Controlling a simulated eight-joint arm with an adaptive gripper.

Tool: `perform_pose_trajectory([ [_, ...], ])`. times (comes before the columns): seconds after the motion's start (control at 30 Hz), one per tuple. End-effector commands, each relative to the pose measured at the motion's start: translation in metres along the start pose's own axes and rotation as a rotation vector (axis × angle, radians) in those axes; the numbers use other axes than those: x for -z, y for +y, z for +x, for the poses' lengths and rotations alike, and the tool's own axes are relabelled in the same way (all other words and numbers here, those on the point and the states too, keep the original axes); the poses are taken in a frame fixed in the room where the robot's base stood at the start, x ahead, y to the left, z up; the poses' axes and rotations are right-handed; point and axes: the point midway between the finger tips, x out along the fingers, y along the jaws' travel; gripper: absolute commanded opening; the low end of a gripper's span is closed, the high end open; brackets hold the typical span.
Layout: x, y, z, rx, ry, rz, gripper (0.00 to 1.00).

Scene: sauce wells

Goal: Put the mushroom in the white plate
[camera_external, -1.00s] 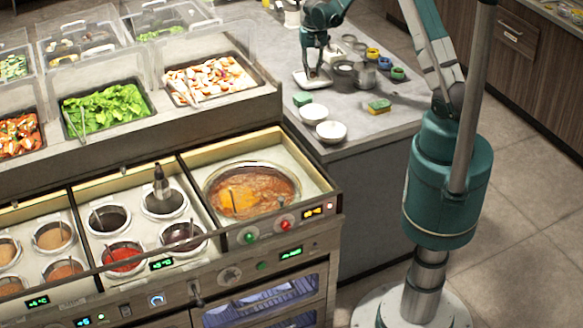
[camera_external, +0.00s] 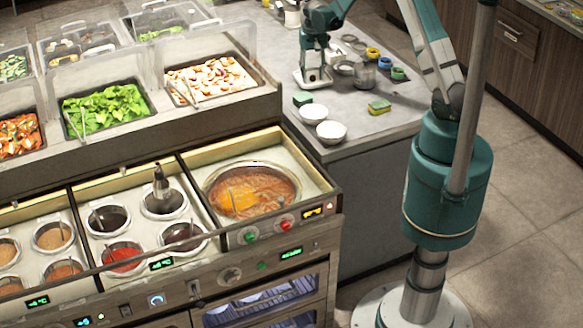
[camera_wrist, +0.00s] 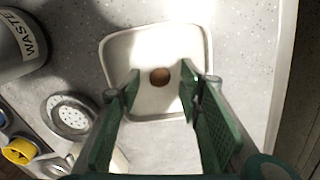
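The white plate (camera_wrist: 116,48) is a square, rounded-corner dish on the grey counter; in the external view it (camera_external: 299,83) lies under my gripper. The mushroom (camera_wrist: 160,77), a small round brown thing, sits inside the plate near its middle in the wrist view. I cannot make it out in the external view. My gripper (camera_wrist: 159,74) is open. Its two green fingers stand apart on either side of the mushroom, with visible gaps to it. In the external view my gripper (camera_external: 314,72) is over the plate. Its height above the plate is hard to judge.
A waste container (camera_wrist: 20,45), a perforated metal lid (camera_wrist: 70,115) and a yellow-rimmed cup (camera_wrist: 20,151) are left of the plate in the wrist view.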

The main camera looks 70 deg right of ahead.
Motion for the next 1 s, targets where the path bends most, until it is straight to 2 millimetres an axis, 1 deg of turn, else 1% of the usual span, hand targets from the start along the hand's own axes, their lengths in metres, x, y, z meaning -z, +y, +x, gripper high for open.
perform_pose_trajectory([
  [0.37,0.000,0.000,0.000,0.000,0.000,0.000,0.36],
  [0.53,0.000,0.000,-0.005,0.000,0.000,0.000,0.36],
  [0.67,0.000,0.000,-0.015,0.000,0.000,0.000,0.36],
  [1.0,0.000,0.000,-0.051,0.000,0.000,0.000,0.36],
])
